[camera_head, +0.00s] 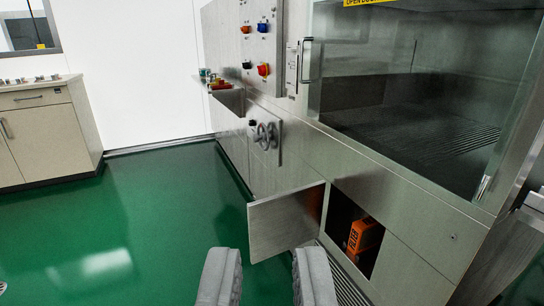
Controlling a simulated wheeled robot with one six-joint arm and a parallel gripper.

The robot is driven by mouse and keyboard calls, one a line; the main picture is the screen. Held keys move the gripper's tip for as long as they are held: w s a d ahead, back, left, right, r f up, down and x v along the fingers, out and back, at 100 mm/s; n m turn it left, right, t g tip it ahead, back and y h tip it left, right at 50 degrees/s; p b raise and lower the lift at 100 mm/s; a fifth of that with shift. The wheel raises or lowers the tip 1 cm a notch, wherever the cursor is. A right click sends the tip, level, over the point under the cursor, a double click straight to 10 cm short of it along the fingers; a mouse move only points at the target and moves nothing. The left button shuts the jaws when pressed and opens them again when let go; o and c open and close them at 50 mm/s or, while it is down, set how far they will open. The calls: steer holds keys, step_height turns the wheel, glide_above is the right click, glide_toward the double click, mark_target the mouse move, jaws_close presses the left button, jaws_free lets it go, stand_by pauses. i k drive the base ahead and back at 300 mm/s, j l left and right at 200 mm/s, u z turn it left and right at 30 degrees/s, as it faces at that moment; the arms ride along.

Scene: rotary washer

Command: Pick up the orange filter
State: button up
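The orange filter (365,236) stands inside a low compartment (341,217) at the base of the steel washer. It is a box with dark lettering on its side, and its lower part is partly hidden by the compartment edge. The compartment door (284,221) is swung open to the left. My gripper (261,275) is at the bottom centre, with two grey fingers apart and nothing between them. It is in front of the door, to the left of the filter and apart from it.
The steel washer (400,165) fills the right side, with a glass-fronted chamber, coloured knobs and a handwheel (265,134). A small shelf (230,98) juts out farther back. A cabinet (45,130) stands at the left. The green floor (150,220) is clear in between.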

mark_target(366, 233)
steer(key=i+j, duration=0.4)
steer(key=j, duration=0.15)
steer(key=i+j, duration=0.85)
steer(key=j, duration=0.2)
steer(key=i+j, duration=0.4)
steer(key=j, duration=0.15)
steer(key=i+j+z, duration=0.1)
steer(key=i+j, duration=0.7)
steer(key=j, duration=0.3)
steer(key=i+j, duration=0.4)
steer(key=j, duration=0.15)
steer(key=z, duration=2.6)
